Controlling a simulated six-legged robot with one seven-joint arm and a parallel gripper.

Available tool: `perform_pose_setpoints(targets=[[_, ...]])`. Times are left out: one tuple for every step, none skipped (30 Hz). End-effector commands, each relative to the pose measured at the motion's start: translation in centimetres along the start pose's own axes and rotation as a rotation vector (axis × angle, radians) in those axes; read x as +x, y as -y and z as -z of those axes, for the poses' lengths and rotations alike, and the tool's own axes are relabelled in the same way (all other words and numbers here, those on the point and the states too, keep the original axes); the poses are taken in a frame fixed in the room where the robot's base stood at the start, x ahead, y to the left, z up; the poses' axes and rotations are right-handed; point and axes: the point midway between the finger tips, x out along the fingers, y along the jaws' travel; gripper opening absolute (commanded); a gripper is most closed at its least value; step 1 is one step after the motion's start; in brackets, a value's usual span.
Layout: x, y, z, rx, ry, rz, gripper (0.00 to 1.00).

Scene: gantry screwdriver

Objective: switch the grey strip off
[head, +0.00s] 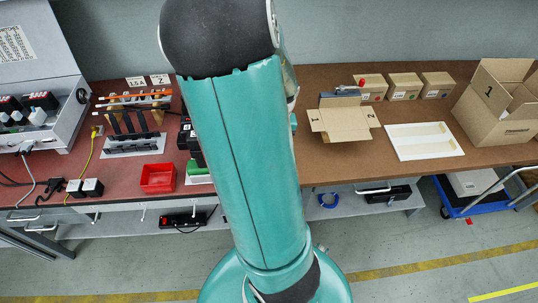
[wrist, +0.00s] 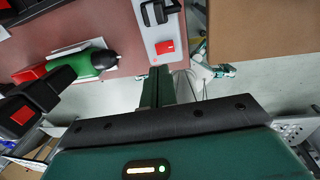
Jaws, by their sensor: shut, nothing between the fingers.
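The grey strip (wrist: 172,30) shows at the top middle of the wrist view, with a black plug (wrist: 158,12) in it. Its red switch (wrist: 165,47) is at the strip's near end. I cannot tell from its look which way the rocker is pressed. My gripper (wrist: 160,72) is shut and empty, its fingertips just below the red switch in the picture. I cannot tell whether they touch it. In the head view my own arm hides the gripper and the grey strip.
A green and black tool (wrist: 95,62) and a black block with red squares (wrist: 30,115) lie left of the gripper. In the head view, a red bin (head: 158,178) stands on the left bench, an open carton (head: 340,122) on the right. A black strip (head: 185,219) is on the lower shelf.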

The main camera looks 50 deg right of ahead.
Motion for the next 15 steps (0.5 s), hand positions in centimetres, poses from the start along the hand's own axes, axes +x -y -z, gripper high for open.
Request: perform_pose_setpoints(targets=[[1.1, 0.2, 0.1, 0.005, -0.005, 0.002, 0.0], [1.7, 0.2, 0.1, 0.002, -0.005, 0.002, 0.0], [2.5, 0.2, 0.1, 0.004, -0.006, 0.002, 0.0], [3.0, 0.2, 0.2, 0.004, -0.005, 0.001, 0.0], [3.6, 0.2, 0.1, 0.004, -0.005, 0.002, 0.0], [4.2, 0.2, 0.1, 0.003, -0.004, 0.001, 0.0], [4.7, 0.2, 0.1, 0.003, -0.004, 0.001, 0.0], [5.1, 0.2, 0.1, 0.003, -0.004, 0.001, 0.0], [5.5, 0.2, 0.1, 0.002, -0.003, 0.0, 0.0], [5.8, 0.2, 0.1, 0.001, -0.003, 0.001, 0.0], [6.0, 0.1, 0.1, 0.001, -0.002, 0.0, 0.0], [6.3, 0.1, 0.1, 0.002, -0.001, 0.0, 0.0], [6.4, 0.1, 0.1, 0.001, -0.001, 0.0, 0.0], [6.5, 0.1, 0.1, 0.001, -0.001, 0.0, 0.0], [6.6, 0.1, 0.1, 0.0, -0.001, 0.0, 0.0]])
